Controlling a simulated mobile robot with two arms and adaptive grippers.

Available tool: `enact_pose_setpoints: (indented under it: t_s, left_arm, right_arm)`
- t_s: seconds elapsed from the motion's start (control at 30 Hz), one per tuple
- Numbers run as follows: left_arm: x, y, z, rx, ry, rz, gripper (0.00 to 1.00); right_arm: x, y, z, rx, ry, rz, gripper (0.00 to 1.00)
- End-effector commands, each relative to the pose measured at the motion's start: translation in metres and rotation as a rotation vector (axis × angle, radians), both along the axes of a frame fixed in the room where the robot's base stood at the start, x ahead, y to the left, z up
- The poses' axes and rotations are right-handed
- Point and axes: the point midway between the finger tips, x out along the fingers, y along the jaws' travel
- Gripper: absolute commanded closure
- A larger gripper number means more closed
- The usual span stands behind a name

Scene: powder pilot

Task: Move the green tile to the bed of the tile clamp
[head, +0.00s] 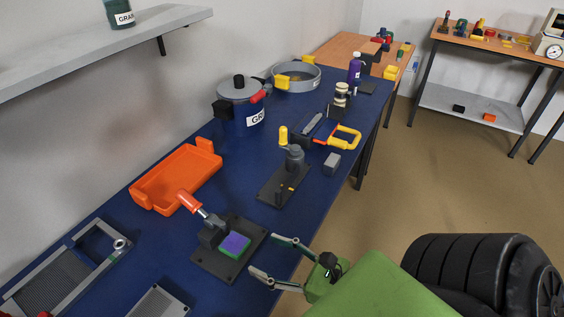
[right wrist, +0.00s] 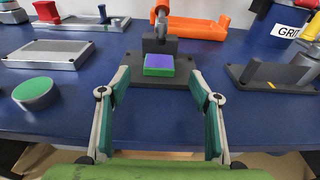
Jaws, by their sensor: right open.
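The green tile (head: 235,245) has a purple top face and green sides. It lies flat on the dark bed of the tile clamp (head: 216,265), in front of the clamp's upright block. The clamp's red handle (head: 189,201) points up and back to the left. In the right wrist view the tile (right wrist: 158,65) sits centrally ahead of the fingers, on the dark base plate (right wrist: 181,81). My right gripper (head: 263,255) is open and empty, its fingers spread toward the tile and apart from it. My left gripper is not in view.
An orange tray (head: 178,178) lies behind the clamp. A second dark clamp fixture (head: 285,183) with a yellow handle stands to the right. A grey puck with a green top (right wrist: 36,92) is left in the wrist view.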

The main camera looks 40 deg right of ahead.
Motion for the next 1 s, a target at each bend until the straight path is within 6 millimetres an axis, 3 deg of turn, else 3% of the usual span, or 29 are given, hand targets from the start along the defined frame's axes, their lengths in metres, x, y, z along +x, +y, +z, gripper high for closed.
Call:
enact_pose_setpoints:
  t_s: [0.1,0.3,1.0]
  left_arm:
    - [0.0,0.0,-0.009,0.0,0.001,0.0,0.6]
    - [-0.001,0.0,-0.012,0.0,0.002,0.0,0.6]
    - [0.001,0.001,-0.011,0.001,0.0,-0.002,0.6]
  right_arm:
    - [-0.016,-0.005,0.0,0.001,0.002,-0.001,0.42]
    - [-0.027,-0.009,0.004,0.0,0.0,0.0,0.42]
    - [-0.028,-0.01,0.005,0.0,0.0,0.0,0.42]
